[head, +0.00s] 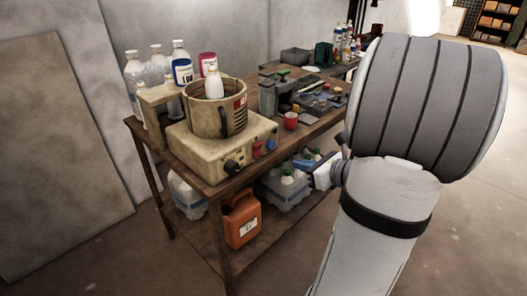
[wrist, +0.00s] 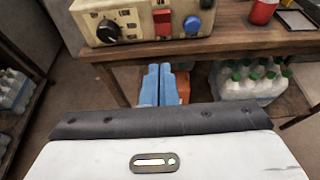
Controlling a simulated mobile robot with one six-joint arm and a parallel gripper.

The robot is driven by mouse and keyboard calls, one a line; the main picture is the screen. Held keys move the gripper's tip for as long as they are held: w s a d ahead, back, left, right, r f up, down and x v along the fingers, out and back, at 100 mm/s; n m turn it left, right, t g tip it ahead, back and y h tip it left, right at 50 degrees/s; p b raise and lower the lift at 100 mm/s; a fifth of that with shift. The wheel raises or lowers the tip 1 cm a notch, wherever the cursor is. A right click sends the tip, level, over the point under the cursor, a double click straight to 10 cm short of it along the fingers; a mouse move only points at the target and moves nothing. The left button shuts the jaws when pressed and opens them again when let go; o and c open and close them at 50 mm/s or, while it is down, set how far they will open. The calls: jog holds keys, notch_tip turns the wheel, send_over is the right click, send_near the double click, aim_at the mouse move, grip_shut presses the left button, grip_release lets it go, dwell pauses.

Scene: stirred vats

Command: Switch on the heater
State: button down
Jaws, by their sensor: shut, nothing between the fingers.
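The heater is a worn beige box (head: 200,150) on the near end of the wooden table, and its front also shows in the wrist view (wrist: 132,28). Its front carries a black knob (wrist: 107,30), a red switch (wrist: 162,22) and a blue knob (wrist: 192,25). A beige vat (head: 205,118) with a white bottle in it stands on the heater. My gripper (wrist: 157,70) has light blue fingers, shut together and empty. It is in front of the table, below and apart from the red switch. In the head view its fingers (head: 300,164) show right of the heater's front.
A red cup (head: 290,121) stands on the table right of the heater. An orange canister (head: 241,222) and packs of green-capped bottles (head: 288,188) fill the lower shelf. Several bottles stand behind the vat. The floor in front of the table is clear.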

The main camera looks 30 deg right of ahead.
jog(key=b, duration=0.1)
send_near(257, 149)
notch_tip(257, 149, down, 4)
jog(key=w, duration=0.2)
jog(key=w+a+r, duration=0.1)
jog(key=w+r, duration=0.1)
jog(key=shift+w+a+r, duration=0.15)
jog(key=shift+w+a, duration=0.2)
jog(key=shift+a, duration=0.05)
jog(key=shift+p, duration=0.3)
